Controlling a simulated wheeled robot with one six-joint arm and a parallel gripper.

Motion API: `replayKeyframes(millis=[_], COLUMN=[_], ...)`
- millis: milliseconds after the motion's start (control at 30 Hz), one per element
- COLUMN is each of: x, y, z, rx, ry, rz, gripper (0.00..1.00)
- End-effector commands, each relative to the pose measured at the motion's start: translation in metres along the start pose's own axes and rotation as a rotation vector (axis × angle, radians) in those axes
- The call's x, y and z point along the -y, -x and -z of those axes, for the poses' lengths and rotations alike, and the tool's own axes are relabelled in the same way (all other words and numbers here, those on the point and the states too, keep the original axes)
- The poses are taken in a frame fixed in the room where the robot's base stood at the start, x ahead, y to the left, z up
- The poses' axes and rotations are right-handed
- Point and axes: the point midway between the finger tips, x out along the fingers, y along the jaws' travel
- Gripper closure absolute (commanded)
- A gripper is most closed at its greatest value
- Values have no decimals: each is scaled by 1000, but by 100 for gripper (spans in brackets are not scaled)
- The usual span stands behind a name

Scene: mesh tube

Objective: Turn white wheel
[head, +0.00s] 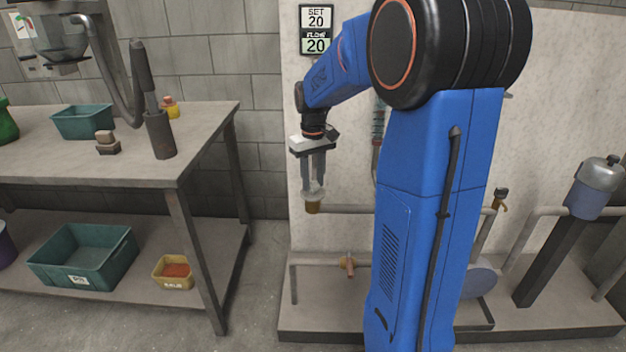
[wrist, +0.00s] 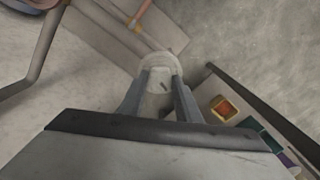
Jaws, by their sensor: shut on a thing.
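The white wheel (wrist: 161,64) sits between the two fingers of my gripper (wrist: 160,88) in the wrist view. The fingers press on it from both sides, and part of it shows beyond their tips. In the head view my gripper (head: 313,182) points straight down beside the pale wall panel, shut on the small white wheel (head: 313,193). A brass-coloured fitting (head: 312,207) is just below the wheel, at the left end of a horizontal pipe. A display (head: 316,29) on the panel reads SET 20 and FLOW 20.
A workbench (head: 205,118) with teal bins (head: 84,122) stands to the left. A small yellow bin (head: 174,272) is on its lower shelf. A pipe (head: 343,209) runs right behind my arm. A lower brass fitting (head: 348,264) stands near the base platform (head: 320,318).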

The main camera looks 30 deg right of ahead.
Motion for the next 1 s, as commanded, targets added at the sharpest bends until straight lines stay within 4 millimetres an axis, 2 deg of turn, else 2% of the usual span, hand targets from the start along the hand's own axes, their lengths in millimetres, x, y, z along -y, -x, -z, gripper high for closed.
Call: replayKeyframes(millis=[300,833,867,900,1000], x=[0,0,0,0,0], y=[1,1,1,1,1], z=[0,1,1,0,0], rx=[-2,-2,-2,-2,-2], ry=[112,132,132,132,132], rz=[-1,-1,-1,-1,-1], gripper=[92,92,63,53,51])
